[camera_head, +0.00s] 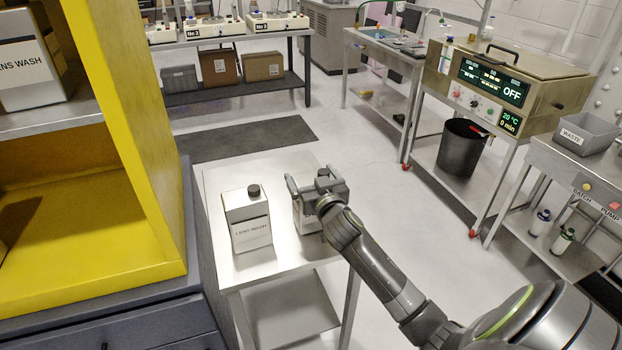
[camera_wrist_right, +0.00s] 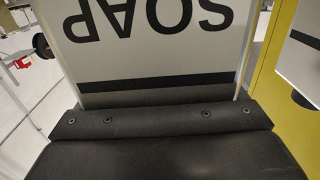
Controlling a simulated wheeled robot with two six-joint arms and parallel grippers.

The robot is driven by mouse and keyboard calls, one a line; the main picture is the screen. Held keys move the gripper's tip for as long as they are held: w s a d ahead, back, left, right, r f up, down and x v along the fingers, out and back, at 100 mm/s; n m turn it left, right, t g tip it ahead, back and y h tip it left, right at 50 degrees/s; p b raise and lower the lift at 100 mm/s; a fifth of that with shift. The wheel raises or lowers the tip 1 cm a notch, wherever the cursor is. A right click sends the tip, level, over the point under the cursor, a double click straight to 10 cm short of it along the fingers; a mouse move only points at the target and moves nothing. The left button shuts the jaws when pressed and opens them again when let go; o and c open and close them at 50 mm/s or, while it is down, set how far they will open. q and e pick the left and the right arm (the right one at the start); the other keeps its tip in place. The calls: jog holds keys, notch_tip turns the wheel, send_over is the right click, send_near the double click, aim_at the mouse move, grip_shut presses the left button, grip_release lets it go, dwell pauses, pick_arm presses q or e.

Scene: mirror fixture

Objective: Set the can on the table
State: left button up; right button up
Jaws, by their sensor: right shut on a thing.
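My right gripper (camera_head: 316,186) is over the right part of the small steel table (camera_head: 272,178), shut on a pale can (camera_head: 307,217). The gripper and wrist hide much of this can in the head view. In the right wrist view the held can (camera_wrist_right: 150,60) fills the upper middle, with the word SOAP upside down, above the dark gripper body. It looks upright and low at the table top; I cannot tell whether its base touches. A similar labelled can (camera_head: 248,222) with a dark cap stands upright on the table, left of the gripper. My left gripper is not in view.
A yellow shelf unit (camera_head: 125,130) stands close on the left, with another can (camera_head: 30,62) on its upper shelf. A heating unit (camera_head: 510,85), a black bin (camera_head: 461,147) and a grey waste tray (camera_head: 585,133) are at the right. Floor right of the table is clear.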

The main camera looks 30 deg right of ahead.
dwell(0.3)
jog(key=o, duration=1.8)
jog(key=shift+f, duration=0.1)
jog(key=shift+c, duration=0.2)
jog(key=shift+s+a, duration=0.1)
jog(key=shift+s, duration=0.25)
jog(key=b+v, duration=0.1)
jog(key=v, duration=1)
jog(key=shift+s, duration=0.2)
jog(key=shift+a, duration=0.1)
